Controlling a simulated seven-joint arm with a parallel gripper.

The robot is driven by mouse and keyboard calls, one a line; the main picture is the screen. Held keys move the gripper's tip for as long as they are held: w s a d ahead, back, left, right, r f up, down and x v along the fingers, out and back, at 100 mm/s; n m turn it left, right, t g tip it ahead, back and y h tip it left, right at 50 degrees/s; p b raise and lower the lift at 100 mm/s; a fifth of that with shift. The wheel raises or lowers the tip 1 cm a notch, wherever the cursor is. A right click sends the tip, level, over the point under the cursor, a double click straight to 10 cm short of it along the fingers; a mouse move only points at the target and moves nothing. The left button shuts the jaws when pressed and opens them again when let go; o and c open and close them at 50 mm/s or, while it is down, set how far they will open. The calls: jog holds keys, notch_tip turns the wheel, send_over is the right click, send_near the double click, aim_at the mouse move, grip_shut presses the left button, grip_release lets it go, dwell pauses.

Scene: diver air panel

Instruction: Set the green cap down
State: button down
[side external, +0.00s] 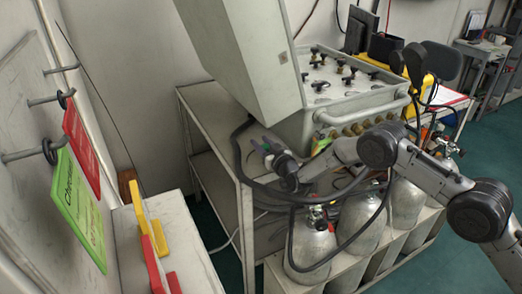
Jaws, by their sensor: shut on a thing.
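My gripper (266,148) is at the end of the arm, in front of the grey panel cabinet and over the metal cart. It is shut on what looks like the green cap (265,146), a small green patch at the fingertips. The cap is tiny in this view and the fingers partly hide it, so its shape and tilt cannot be told. It appears held in the air, with a dark hose close beside it.
The panel box (345,95) with black knobs stands on the cart (215,140). Silver cylinders (308,245) and looping dark hoses lie below my arm. Green and red tags (78,205) hang on wall hooks at left. A pale ledge (185,250) holds red and yellow pieces.

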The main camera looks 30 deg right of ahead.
jog(key=shift+f, duration=1.25)
jog(key=shift+f, duration=0.1)
jog(key=c, duration=0.5)
grip_release()
jog(key=s, duration=1.2)
jog(key=shift+r, duration=0.4)
